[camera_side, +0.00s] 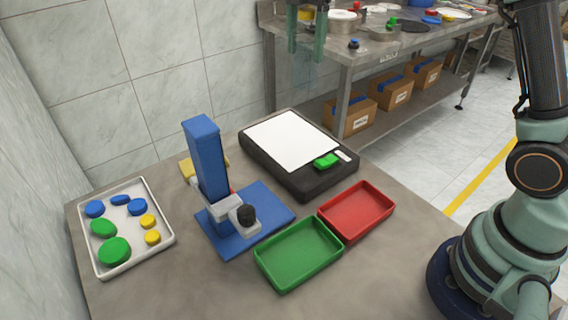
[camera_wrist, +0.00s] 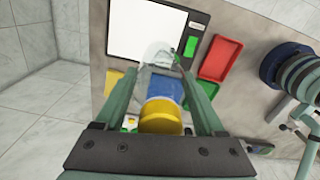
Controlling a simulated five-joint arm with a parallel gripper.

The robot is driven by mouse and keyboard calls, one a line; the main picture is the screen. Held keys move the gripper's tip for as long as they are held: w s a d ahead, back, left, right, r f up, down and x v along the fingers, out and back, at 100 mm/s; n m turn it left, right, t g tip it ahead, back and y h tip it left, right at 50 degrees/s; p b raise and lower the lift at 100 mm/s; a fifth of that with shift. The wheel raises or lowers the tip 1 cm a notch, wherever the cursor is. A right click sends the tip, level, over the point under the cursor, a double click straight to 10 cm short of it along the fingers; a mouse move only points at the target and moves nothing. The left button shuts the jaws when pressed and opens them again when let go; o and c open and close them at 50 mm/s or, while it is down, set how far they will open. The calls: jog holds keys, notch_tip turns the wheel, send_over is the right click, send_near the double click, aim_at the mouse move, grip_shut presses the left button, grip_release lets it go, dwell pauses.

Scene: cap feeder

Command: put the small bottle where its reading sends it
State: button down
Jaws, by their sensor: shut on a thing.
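In the side view my gripper (camera_side: 307,40) hangs high at the top, with a yellow patch between the fingers, clear of the table. The black scale (camera_side: 322,181) has a bare white plate (camera_side: 291,140) and a green display (camera_side: 326,160); no reading is legible. The green tray (camera_side: 298,255) and the red tray (camera_side: 356,209) are empty, side by side in front of the scale.
A blue stand with an upright blue column (camera_side: 206,160) stands left of the trays, with a yellow piece (camera_side: 187,168) behind it. A white tray (camera_side: 89,244) of blue, green and yellow caps lies at the far left. A metal bench (camera_side: 350,56) stands behind.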

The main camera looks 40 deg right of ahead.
aim_at(306, 18)
notch_tip(306, 18, up, 2)
jog(key=shift+r, duration=0.5)
jog(key=shift+s+a+r, duration=0.1)
jog(key=shift+s+r, duration=0.1)
jog(key=shift+s, duration=0.15)
jog(key=s+a+f, duration=0.1)
jog(key=s+f, duration=0.1)
jog(key=s, duration=0.8)
jog(key=s+a+f, duration=0.1)
jog(key=s+f, duration=0.1)
jog(key=s, duration=0.9)
jog(key=f, duration=2)
jog(key=shift+w, duration=0.2)
jog(key=shift+f, duration=0.2)
grip_release()
